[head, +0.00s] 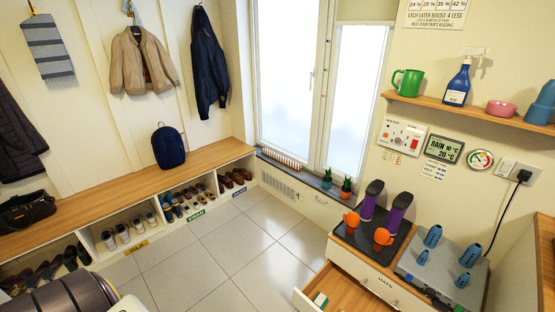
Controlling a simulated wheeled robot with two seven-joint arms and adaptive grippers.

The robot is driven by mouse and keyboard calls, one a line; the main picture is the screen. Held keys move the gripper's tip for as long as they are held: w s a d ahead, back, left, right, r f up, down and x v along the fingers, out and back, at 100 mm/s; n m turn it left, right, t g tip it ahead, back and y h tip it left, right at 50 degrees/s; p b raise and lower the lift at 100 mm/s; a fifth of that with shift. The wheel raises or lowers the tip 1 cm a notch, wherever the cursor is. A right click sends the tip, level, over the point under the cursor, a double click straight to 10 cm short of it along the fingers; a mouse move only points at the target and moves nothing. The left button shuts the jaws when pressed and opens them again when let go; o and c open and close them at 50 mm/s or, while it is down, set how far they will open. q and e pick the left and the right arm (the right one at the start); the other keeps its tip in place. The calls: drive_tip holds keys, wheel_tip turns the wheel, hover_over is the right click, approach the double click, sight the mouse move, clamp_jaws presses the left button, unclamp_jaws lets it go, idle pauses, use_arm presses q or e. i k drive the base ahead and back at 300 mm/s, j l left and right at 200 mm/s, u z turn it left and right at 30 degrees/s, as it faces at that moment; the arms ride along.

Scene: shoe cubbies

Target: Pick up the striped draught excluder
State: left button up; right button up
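The striped draught excluder (281,159) is a small roll with red-brown and pale stripes. It lies along the dark sill (312,179) at the foot of the window, at the left end, close to the glass. Nothing covers it from this view. It is across the room from me, past the open tiled floor. Neither my left nor my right gripper shows in the head view.
Two small potted plants (346,190) stand on the sill's right end. A bench with shoe cubbies (127,198) runs along the left. At the right, a cabinet has an open drawer (345,292) jutting out. The tiled floor (232,247) between is clear.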

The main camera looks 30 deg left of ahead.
sight(283, 160)
drive_tip(key=i+j, duration=0.1)
drive_tip(key=j, duration=0.3)
drive_tip(key=i+j, duration=0.1)
drive_tip(key=j, duration=0.25)
drive_tip(key=i+j, duration=0.1)
drive_tip(key=j, duration=0.3)
drive_tip(key=j+u, duration=0.1)
drive_tip(key=j, duration=0.3)
drive_tip(key=i+j, duration=0.15)
drive_tip(key=j, duration=0.2)
drive_tip(key=i+j, duration=0.15)
drive_tip(key=j, duration=0.2)
drive_tip(key=i+j+u, duration=0.15)
drive_tip(key=i+j, duration=0.75)
drive_tip(key=i, duration=0.2)
drive_tip(key=i+j, duration=0.15)
drive_tip(key=i, duration=0.15)
drive_tip(key=u, duration=0.05)
